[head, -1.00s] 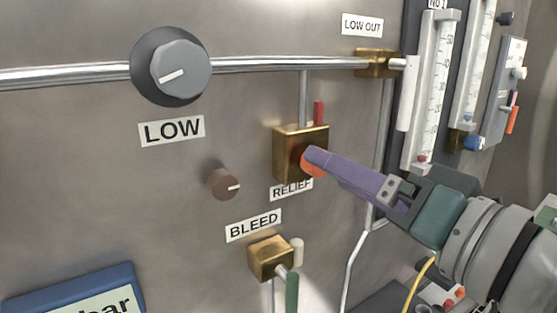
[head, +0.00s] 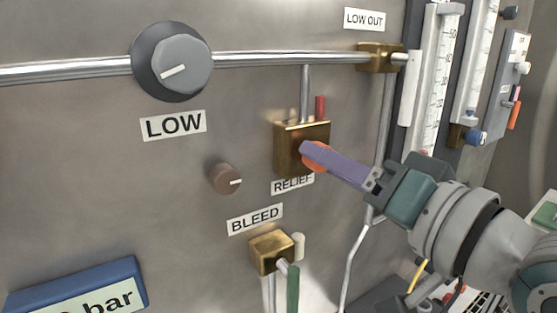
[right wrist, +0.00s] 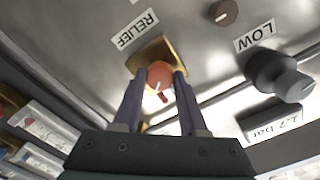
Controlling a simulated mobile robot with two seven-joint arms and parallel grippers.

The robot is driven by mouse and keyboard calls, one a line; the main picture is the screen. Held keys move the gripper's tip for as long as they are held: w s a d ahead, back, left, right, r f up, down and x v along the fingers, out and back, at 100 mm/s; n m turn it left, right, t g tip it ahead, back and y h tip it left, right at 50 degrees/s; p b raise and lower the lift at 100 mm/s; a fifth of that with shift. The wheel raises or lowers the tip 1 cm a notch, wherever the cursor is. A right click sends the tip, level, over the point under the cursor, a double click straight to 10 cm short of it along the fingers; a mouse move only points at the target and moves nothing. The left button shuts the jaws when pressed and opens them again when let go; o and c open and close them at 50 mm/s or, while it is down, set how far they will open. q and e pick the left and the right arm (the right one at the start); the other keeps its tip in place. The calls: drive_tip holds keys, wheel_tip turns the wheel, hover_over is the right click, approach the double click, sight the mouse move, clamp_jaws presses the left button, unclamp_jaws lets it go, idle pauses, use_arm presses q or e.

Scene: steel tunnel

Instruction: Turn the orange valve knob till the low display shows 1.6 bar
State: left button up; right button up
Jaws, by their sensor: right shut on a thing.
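The orange valve knob (head: 317,164) sits on the front of a brass block (head: 289,140) above the RELIEF label. My right gripper (head: 308,153) is shut on the knob, its purple fingers partly covering it in the head view. In the right wrist view the knob (right wrist: 159,74) sits between the two fingers, with a white pointer mark on its face. A display (right wrist: 272,124) near the LOW knob shows upside down in that view and appears to read 1.7 bar. My left gripper is in neither view.
The grey LOW knob (head: 182,64) and a small brown knob (head: 226,179) are left of the valve. The BLEED valve (head: 270,252) is below. Flow tubes (head: 437,80) stand at right. A blue-framed display (head: 75,285) is cut off at lower left.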

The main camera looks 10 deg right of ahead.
clamp_jaws()
drive_tip(key=n+p, duration=0.1)
drive_tip(key=n, duration=0.2)
drive_tip(key=o, duration=0.9)
unclamp_jaws()
